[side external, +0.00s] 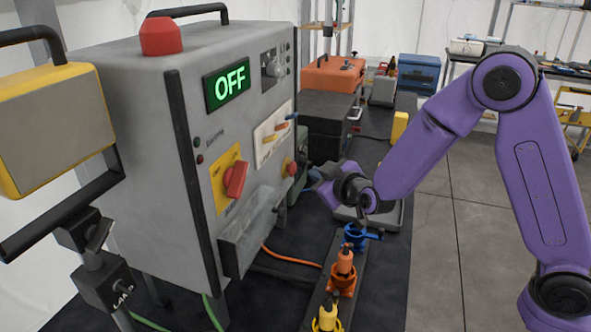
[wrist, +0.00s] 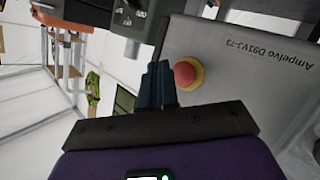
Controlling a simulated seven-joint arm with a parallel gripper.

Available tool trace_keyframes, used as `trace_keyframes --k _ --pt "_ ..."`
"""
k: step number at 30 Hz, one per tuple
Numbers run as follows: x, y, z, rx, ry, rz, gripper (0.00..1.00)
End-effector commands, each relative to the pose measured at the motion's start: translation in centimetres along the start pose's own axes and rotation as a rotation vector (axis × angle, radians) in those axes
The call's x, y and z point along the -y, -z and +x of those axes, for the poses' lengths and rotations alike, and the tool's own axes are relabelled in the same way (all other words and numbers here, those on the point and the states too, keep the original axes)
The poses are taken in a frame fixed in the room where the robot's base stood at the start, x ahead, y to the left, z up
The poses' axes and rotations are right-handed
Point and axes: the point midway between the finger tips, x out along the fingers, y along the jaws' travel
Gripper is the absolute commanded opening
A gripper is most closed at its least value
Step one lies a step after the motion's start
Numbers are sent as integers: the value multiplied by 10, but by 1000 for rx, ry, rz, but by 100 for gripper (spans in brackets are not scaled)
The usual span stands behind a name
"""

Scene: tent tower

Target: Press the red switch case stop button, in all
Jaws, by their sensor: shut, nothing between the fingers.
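A grey switch cabinet (side external: 130,110) stands at left in the side view, with a green OFF display (side external: 229,86). A large red button (side external: 161,36) sits on its top, a red rotary handle (side external: 235,179) on a yellow plate on its front, and a small red knob (side external: 290,168) near the front's right edge. In the wrist view a round red button on a yellow ring (wrist: 187,74) sits on a grey lettered panel (wrist: 235,65). I cannot tell which side-view button this is. My gripper (side external: 318,186) is shut and empty; its fingertips (wrist: 155,72) appear just beside that button.
Blue, orange and yellow connectors (side external: 344,262) stand in a row below my gripper. A black case (side external: 325,120) and an orange toolbox (side external: 333,74) lie behind. A yellow-framed device (side external: 55,125) stands at near left. Open floor (side external: 450,240) is at right.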

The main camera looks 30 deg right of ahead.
Motion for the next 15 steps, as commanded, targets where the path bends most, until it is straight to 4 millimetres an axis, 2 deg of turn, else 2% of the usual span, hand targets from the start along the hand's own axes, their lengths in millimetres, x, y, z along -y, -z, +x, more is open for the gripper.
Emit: trace_keyframes --k 9,15 --pt "-14 -14 -19 0 0 0 0" --pt "-18 -18 -25 -1 1 0 0"
